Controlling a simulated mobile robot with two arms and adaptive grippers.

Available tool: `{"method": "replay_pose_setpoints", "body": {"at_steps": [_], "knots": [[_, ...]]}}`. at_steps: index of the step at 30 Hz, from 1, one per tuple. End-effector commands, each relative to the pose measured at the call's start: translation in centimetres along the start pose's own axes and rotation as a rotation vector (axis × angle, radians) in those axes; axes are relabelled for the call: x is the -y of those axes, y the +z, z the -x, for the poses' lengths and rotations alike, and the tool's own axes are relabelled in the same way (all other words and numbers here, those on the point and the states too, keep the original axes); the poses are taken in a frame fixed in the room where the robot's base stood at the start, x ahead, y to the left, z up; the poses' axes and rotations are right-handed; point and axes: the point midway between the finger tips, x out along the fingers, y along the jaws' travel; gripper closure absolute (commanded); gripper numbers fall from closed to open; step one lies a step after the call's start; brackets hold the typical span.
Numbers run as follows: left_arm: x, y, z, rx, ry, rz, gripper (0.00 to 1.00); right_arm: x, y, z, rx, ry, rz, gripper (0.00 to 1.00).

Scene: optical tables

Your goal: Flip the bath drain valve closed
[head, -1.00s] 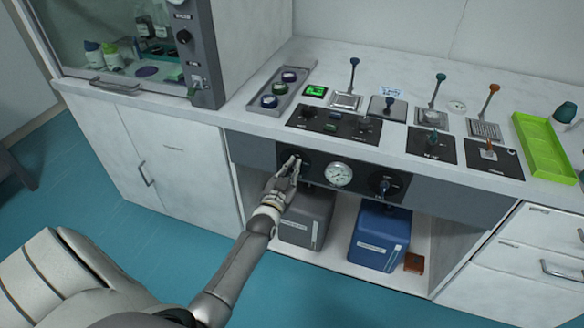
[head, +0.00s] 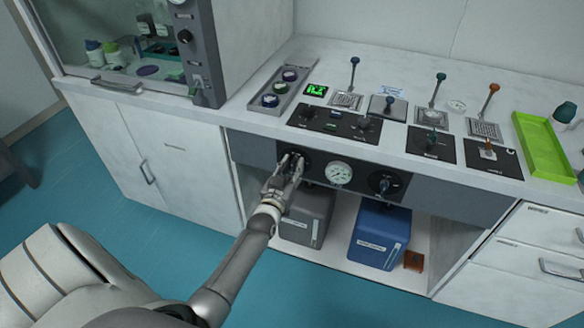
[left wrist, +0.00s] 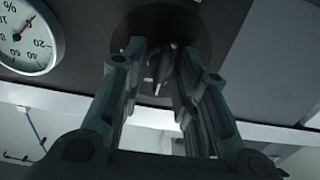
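The front panel (head: 331,188) under the bench top carries a round valve on its left, taken to be the drain valve; no readable label confirms this. My left gripper (head: 291,162) is at this valve and covers most of it in the head view. In the left wrist view the valve's dark handle (left wrist: 158,67) sits between the two fingers of my left gripper (left wrist: 162,50), on a dark round base. The fingers are apart, one on each side of the handle, with visible gaps. My right gripper is not in view.
A grey container (head: 306,216) and a blue container (head: 378,236) stand on the shelf below. Several levers stand on the bench top above.

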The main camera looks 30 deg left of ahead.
Motion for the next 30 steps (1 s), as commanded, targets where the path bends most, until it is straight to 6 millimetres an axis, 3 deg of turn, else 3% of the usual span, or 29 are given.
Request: {"method": "replay_pose_setpoints", "body": {"at_steps": [8,21,30], "knots": [[0.0,0.1,1.2,0.002,0.000,-0.001,0.71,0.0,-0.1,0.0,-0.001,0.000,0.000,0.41],[0.0,0.1,9.4,0.002,0.000,-0.001,0.71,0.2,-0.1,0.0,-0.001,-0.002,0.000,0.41],[0.0,0.0,11.9,0.001,0.000,0.000,0.71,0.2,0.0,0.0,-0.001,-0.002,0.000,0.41]]}}
